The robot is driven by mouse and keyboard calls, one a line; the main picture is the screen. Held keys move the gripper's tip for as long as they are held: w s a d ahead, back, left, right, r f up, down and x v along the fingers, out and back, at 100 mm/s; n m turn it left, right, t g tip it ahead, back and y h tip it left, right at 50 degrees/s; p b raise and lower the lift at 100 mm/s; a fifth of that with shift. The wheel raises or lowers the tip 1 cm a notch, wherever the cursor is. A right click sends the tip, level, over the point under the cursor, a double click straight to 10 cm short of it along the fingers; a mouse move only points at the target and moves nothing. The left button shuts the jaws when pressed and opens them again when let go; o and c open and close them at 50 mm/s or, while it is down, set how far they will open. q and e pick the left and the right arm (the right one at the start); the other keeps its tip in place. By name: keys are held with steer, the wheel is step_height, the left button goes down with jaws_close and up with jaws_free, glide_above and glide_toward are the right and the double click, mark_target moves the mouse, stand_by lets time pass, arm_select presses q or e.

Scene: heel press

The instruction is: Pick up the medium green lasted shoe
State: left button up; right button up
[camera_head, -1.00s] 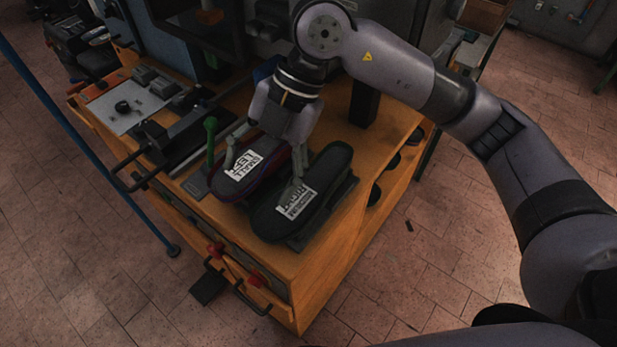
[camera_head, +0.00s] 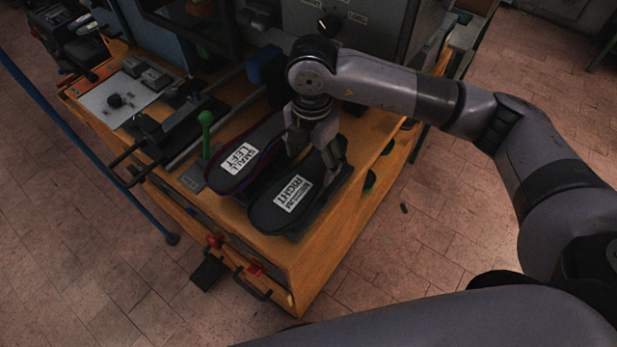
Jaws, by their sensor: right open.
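A dark shoe lying sole up with a white label reading "RIGHT" (camera_head: 268,208) is on the wooden bench; the small line above looks like "MEDIUM". Its sole looks near black and I cannot make out green on it. Beside it on the left lies another dark shoe, labelled "SMALL LEFT" (camera_head: 222,177), with a purple-red edge. My right gripper (camera_head: 318,158) is open and points down over the far end of the medium shoe. Its fingers are spread about that end; I cannot tell whether they touch it. It partly hides that end. My left gripper is not in view.
A green-knobbed lever (camera_head: 206,125) stands left of the small shoe. A control panel (camera_head: 118,97) and black bars lie further left on the bench (camera_head: 290,262). A grey machine (camera_head: 345,30) stands behind. A blue pole runs along the left.

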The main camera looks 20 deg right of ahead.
mark_target(313, 169)
steer(key=f, duration=0.1)
steer(key=f+p, duration=0.1)
steer(key=f, duration=0.1)
steer(key=f+p, duration=0.1)
steer(key=f, duration=0.1)
steer(key=shift+d+f, duration=0.25)
steer(key=shift+f, duration=0.15)
steer(key=shift+c, duration=0.5)
steer(key=c, duration=1.3)
steer(key=shift+c, duration=0.5)
